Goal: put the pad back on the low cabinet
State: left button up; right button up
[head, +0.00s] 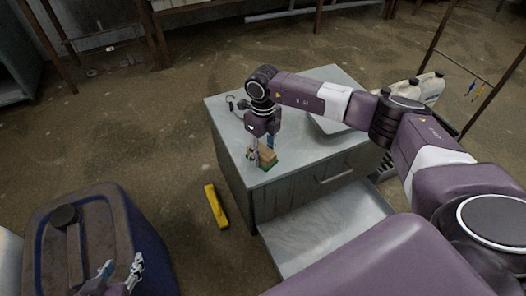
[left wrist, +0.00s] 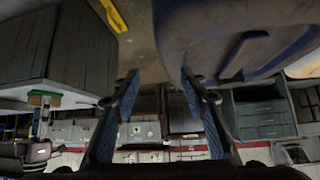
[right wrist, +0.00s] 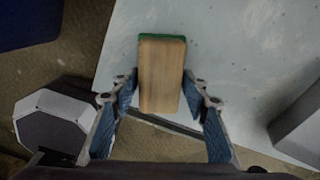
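The pad (head: 267,154), a wooden block with a green underside, is at the near left corner of the low cabinet's grey top (head: 300,150), green side down. It appears to rest on the top. My right gripper (head: 262,148) is over it. My left gripper (head: 122,274) is open and empty by the dark blue container. The pad (left wrist: 44,98) also shows, upside down, in the left wrist view.
A yellow bar-shaped object (head: 216,206) lies on the floor between the cabinet and the dark blue container (head: 95,235). A grey tray-like object (head: 335,124) and a dark hooked item (head: 240,104) are on the cabinet top. White jugs (head: 430,88) stand behind it.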

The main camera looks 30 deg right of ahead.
jog(key=shift+o, duration=0.8)
jog(key=shift+r, duration=0.1)
